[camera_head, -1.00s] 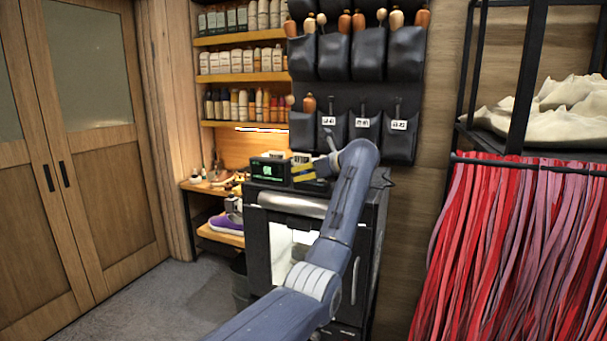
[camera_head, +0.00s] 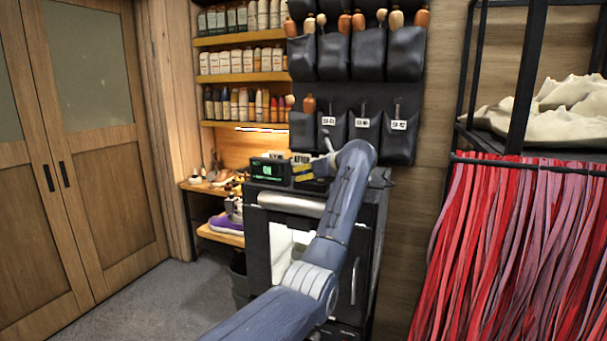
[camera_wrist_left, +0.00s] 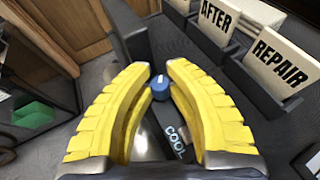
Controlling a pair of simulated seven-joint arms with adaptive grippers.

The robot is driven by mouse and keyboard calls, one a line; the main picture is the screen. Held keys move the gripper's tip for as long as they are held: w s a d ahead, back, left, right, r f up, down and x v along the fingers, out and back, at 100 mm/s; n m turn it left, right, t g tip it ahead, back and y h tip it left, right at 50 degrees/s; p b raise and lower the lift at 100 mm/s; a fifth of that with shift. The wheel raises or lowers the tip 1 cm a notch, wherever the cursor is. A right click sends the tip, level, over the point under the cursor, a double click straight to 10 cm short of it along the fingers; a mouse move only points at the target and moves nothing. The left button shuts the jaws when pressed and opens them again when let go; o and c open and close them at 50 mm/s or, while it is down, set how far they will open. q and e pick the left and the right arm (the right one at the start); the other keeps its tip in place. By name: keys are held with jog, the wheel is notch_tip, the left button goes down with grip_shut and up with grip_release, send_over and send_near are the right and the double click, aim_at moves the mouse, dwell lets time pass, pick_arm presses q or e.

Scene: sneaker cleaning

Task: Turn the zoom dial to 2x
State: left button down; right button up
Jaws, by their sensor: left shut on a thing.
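A small blue dial (camera_wrist_left: 160,90) with a white mark on its top shows in the left wrist view. The mark points towards the top of the picture. My left gripper (camera_wrist_left: 158,84), with ribbed yellow fingers, is shut on the dial. In the head view my left gripper (camera_head: 303,174) is small, at the top of the black cabinet, and the dial cannot be made out there. A "COOL" label (camera_wrist_left: 174,142) lies just below the dial, partly hidden by a finger. No 2x marking is readable. My right gripper is in neither view.
A black display (camera_head: 268,171) with green text stands left of my gripper. "AFTER" (camera_wrist_left: 217,20) and "REPAIR" (camera_wrist_left: 282,62) cards stand in dark holders close by at the right of the wrist view. Tool pockets (camera_head: 362,130) hang on the wall behind.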

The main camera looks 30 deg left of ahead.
pick_arm(q)
jog(key=shift+m+t+h, duration=0.85)
jog(key=shift+m+t, duration=0.6)
jog(key=shift+m+t+h, duration=0.85)
jog(key=shift+m+t, duration=0.6)
jog(key=c, duration=1.3)
grip_release()
jog(key=v, duration=1.2)
jog(key=shift+r, duration=0.15)
